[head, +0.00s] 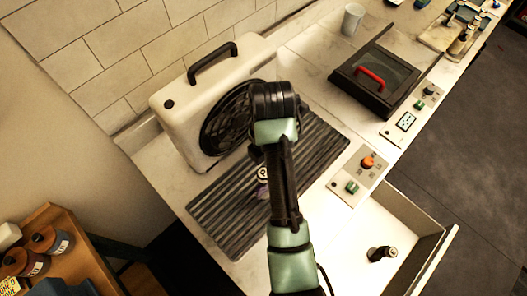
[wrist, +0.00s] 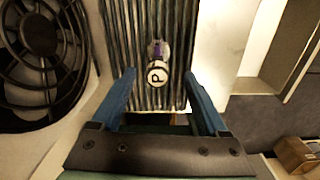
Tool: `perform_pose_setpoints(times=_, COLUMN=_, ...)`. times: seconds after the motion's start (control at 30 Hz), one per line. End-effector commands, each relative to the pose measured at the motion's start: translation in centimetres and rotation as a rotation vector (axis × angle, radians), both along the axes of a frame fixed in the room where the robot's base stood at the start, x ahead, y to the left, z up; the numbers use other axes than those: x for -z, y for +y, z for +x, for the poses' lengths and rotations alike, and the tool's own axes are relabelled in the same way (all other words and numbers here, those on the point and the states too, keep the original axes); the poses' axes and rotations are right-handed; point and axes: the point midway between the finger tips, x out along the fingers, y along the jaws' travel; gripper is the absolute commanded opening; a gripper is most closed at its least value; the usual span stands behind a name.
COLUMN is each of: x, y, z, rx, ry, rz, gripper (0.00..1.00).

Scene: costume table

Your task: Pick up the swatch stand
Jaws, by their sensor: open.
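A small upright item with a round white top marked with a dark letter, and a purple part, stands on the dark ribbed mat; it shows in the head view (head: 262,174) and the wrist view (wrist: 157,72). I cannot tell for sure that it is the swatch stand. My gripper (wrist: 159,76) is open, its two blue fingers apart. In the wrist view the item appears between and just beyond the fingertips, with no visible contact. In the head view my arm partly covers the item and hides the fingers.
A white case with a black fan grille (head: 175,108) stands left of the ribbed mat (head: 232,222). A black box with a red handle (head: 375,98) and control panels (head: 356,175) lie right. An open white drawer (head: 345,238) holds a small dark item (head: 381,253).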

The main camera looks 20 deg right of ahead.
Motion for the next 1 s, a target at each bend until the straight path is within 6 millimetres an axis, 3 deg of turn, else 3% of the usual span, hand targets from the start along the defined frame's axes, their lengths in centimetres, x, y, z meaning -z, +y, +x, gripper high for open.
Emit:
perform_pose_setpoints(times=0.53, x=6.7, y=1.1, z=0.2, rx=0.000, ry=0.004, rz=0.001, gripper=0.77)
perform_pose_setpoints(times=0.87, x=7.5, y=1.1, z=0.3, rx=0.001, ry=0.000, rz=0.000, gripper=0.77)
perform_pose_setpoints(times=1.0, x=7.5, y=1.1, z=0.3, rx=0.001, ry=0.000, rz=0.000, gripper=0.52)
